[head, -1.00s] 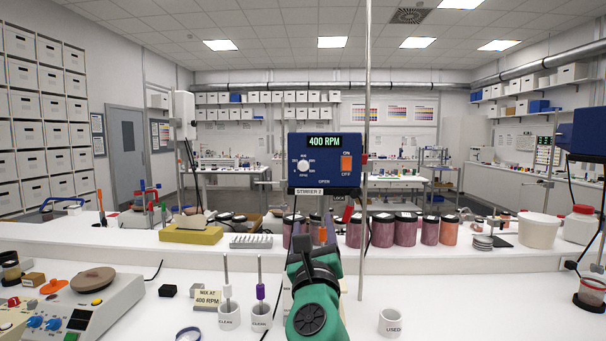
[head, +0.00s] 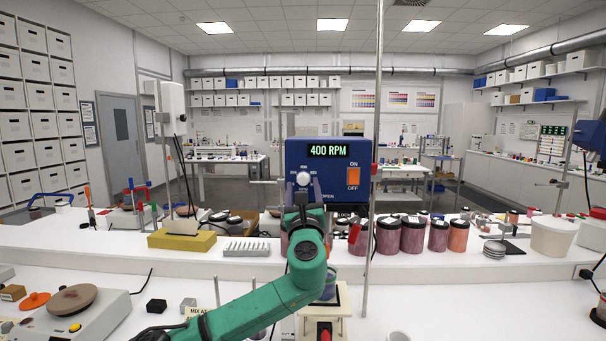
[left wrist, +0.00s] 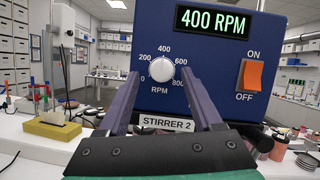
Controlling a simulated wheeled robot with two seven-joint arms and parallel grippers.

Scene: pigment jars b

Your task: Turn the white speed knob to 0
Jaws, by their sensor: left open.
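The white speed knob (head: 303,178) is on the front of the blue stirrer box (head: 325,152). The box's display (head: 328,151) reads 400 RPM. In the left wrist view the knob (left wrist: 161,69) sits among dial marks 0, 200, 400 and 800, the 800 partly covered by a finger; its pointer is too small to read. My left gripper (head: 304,187) is open in front of the knob. In the left wrist view its fingertips (left wrist: 159,74) are on either side of the knob, with gaps visible. My right gripper is not in view.
An orange ON/OFF switch (left wrist: 251,76) is right of the knob. A thin metal rod (head: 377,120) rises beside the box.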

